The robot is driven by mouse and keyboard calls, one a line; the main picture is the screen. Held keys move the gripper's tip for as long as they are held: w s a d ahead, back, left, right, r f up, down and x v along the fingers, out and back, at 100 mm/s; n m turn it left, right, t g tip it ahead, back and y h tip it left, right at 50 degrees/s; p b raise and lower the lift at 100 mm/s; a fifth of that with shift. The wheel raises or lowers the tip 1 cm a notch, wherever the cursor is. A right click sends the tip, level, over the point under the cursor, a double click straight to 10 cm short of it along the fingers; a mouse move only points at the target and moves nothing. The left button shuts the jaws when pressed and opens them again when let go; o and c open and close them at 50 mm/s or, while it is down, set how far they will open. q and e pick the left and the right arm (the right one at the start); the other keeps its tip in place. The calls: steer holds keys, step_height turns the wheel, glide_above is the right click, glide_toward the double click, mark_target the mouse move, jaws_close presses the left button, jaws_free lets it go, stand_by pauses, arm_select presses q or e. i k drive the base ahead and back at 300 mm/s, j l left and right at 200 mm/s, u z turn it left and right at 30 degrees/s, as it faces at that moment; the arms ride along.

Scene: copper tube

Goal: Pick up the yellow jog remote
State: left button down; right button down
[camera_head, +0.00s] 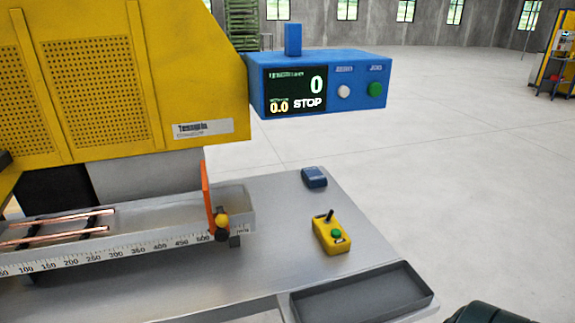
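The yellow jog remote (331,237) lies on the grey metal table (285,262), right of its middle. It has a green button and a black stick on top. Neither gripper's fingers show in the head view. A dark rounded part, possibly of my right arm, shows at the bottom right corner, apart from the remote. Nothing touches or covers the remote.
A dark tray (362,295) sits in front. To the left are an orange stop plate (208,200) and a ruled trough with copper tubes (60,222). A blue display box (318,84) hangs above.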

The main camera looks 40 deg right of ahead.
mark_target(332, 247)
steer(key=z, duration=1.55)
steer(key=i+l+u, duration=0.2)
steer(key=l+u, duration=0.2)
steer(key=l, duration=0.25)
steer(key=i+l+u, duration=0.2)
steer(key=l, duration=0.15)
steer(key=l+u, duration=0.2)
steer(key=l, duration=0.15)
steer(key=l+u, duration=0.2)
steer(key=u, duration=0.15)
steer(key=l+u, duration=0.15)
steer(key=u, duration=0.15)
steer(key=l+u, duration=0.15)
steer(key=l, duration=0.4)
steer(key=l+u, duration=0.1)
steer(key=l, duration=0.4)
steer(key=k+l+u, duration=0.15)
steer(key=l, duration=0.35)
steer(key=l+u, duration=0.15)
steer(key=l, duration=0.4)
steer(key=k+l+u, duration=0.1)
steer(key=l, duration=0.4)
